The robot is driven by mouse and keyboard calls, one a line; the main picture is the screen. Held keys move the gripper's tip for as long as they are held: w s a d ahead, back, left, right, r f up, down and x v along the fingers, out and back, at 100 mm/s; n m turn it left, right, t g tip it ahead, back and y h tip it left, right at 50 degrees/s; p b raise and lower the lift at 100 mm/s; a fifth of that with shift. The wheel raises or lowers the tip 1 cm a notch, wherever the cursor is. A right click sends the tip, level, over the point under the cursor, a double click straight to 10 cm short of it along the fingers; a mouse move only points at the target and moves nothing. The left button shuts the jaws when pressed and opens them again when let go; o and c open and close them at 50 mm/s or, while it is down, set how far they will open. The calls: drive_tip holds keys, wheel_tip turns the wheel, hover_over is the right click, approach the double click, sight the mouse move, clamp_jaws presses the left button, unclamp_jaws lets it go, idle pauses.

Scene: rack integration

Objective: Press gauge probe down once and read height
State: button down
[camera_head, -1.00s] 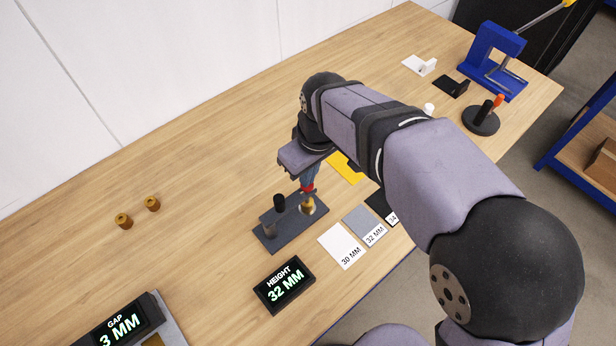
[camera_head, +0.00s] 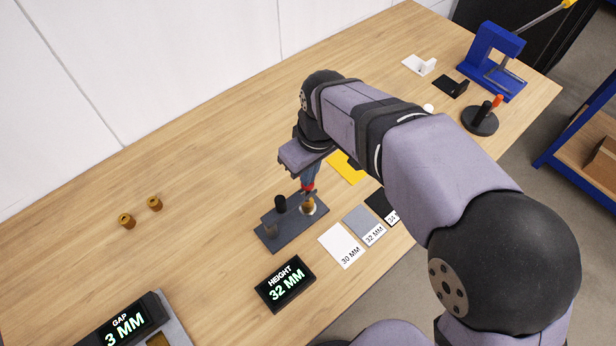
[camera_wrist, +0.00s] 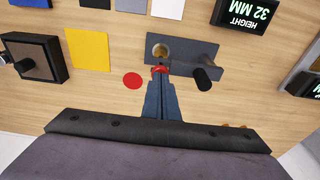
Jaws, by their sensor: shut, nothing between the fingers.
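The height gauge has a dark grey base plate (camera_head: 269,236) with an upright black-topped post (camera_head: 280,203). A brass cylinder (camera_head: 308,208) stands at the plate's other end; it also shows in the wrist view (camera_wrist: 160,50). My gripper (camera_head: 308,187) points down over the brass cylinder, its red-tipped fingers shut and empty. In the wrist view my gripper (camera_wrist: 160,71) is right beside the brass cylinder; I cannot tell whether it touches. The height display (camera_head: 285,283) reads 32 MM.
White 30 MM (camera_head: 340,243), grey 32 MM (camera_head: 362,222) and black cards lie right of the plate, with a yellow card (camera_head: 346,170) behind. Two brass pieces (camera_head: 127,221) and a 3 MM gap display (camera_head: 124,325) are left. A blue fixture (camera_head: 494,60) stands back right.

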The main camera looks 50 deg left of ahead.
drive_tip(key=shift+r, duration=0.15)
wheel_tip(320, 180, up, 7)
drive_tip(key=p, duration=0.6)
idle(0.7)
